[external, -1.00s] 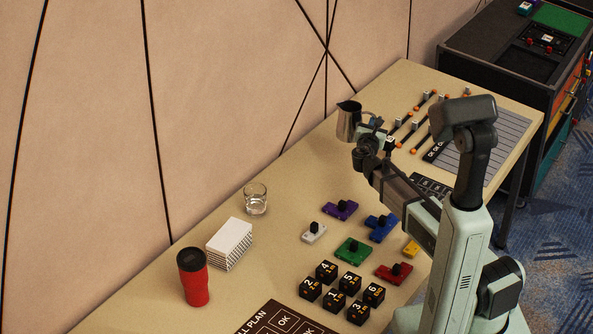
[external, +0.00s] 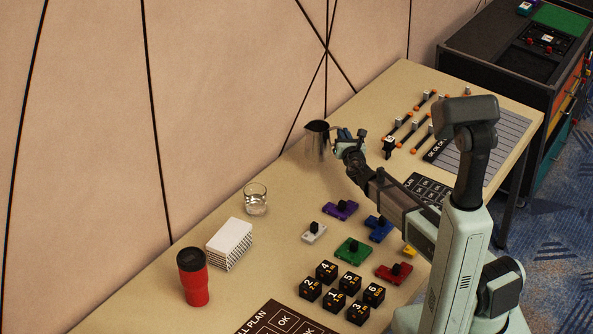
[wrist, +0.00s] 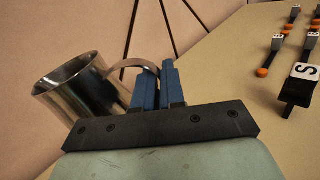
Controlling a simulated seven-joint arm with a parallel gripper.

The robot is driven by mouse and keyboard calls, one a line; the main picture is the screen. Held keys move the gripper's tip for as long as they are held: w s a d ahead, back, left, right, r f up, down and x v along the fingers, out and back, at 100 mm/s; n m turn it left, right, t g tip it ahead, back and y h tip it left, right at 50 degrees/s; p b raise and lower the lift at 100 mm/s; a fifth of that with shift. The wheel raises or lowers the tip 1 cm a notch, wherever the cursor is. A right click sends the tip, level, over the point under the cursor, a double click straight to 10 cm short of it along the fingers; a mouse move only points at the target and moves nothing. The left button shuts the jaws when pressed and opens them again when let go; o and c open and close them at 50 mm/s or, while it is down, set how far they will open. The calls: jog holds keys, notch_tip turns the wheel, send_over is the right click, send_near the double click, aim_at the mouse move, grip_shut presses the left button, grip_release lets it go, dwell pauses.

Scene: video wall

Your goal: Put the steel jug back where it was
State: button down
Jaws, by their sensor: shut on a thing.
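The steel jug (external: 317,143) is near the back edge of the table by the wall, left of my gripper (external: 345,135). In the wrist view the jug (wrist: 82,92) is at the left, with its open mouth toward the upper left and its handle reaching to the blue fingers. My gripper (wrist: 158,85) is shut on the jug's handle. The jug looks near upright in the external view. I cannot tell whether its base touches the table.
A glass of water (external: 256,198), white card stack (external: 229,243) and red tumbler (external: 194,278) stand along the table's left side. Coloured knobbed blocks (external: 353,250) and black numbered cubes (external: 335,292) lie in front. Orange-ended bars (external: 411,131) lie to the right. The table between jug and glass is clear.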

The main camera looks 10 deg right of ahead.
jog(key=shift+f, duration=3.1)
jog(key=c, duration=1.2)
grip_release()
jog(key=shift+f, duration=0.1)
jog(key=s, duration=1.2)
jog(key=shift+d, duration=0.2)
